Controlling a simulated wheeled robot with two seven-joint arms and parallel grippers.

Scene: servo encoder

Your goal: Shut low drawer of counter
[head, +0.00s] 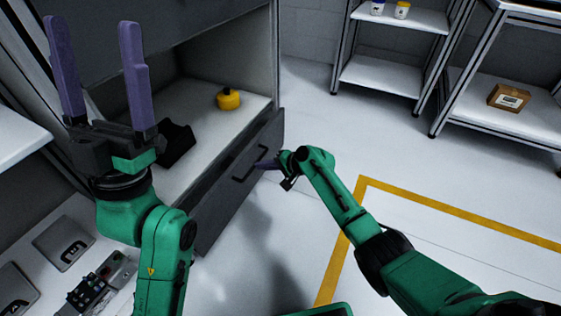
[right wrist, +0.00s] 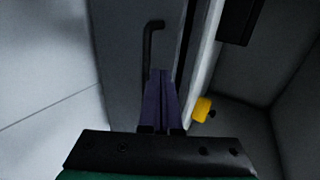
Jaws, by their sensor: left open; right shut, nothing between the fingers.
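The counter's low drawer shows a dark grey front (head: 217,208) with a black bar handle (head: 248,166) in the head view. How far the drawer stands out is hard to tell. My right gripper (head: 264,164) is shut and empty, with its purple fingers close to the handle. In the right wrist view, the shut fingers (right wrist: 161,72) point at the drawer front beside the dark handle (right wrist: 148,50); I cannot tell whether they touch it. My left gripper (head: 94,24) is open and empty, raised with its fingers up, in front of the counter's left part.
A black item (head: 177,145) lies near my left gripper. Shelves with a cardboard box (head: 509,98) stand at the back right. The floor right of the drawer is clear, with yellow line marking (head: 450,207).

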